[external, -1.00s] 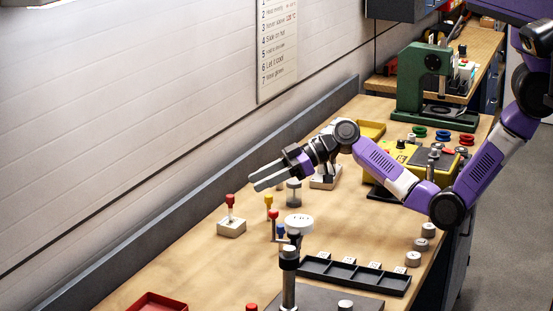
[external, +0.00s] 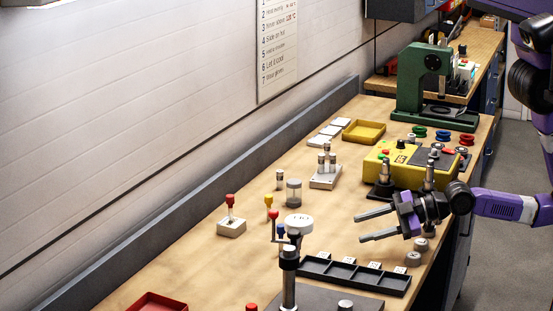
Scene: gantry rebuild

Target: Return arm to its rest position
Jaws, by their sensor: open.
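My gripper (external: 375,227) is in the external view, above the right front part of the wooden workbench (external: 225,277). Its two grey fingers point left and are spread apart, with nothing between them. My purple and black arm (external: 500,205) reaches in from the right edge, and its forearm lies roughly level beyond the bench's front edge. The gripper appears in front of the yellow box (external: 398,160) and behind the black compartment tray (external: 350,274). Its exact height above the bench is hard to tell.
Metal cylinders (external: 420,244) stand near the gripper at the bench's front edge. A green press (external: 424,85) stands at the back. A post with a white round top (external: 299,223) rises at the front. The left middle of the bench has bare wood.

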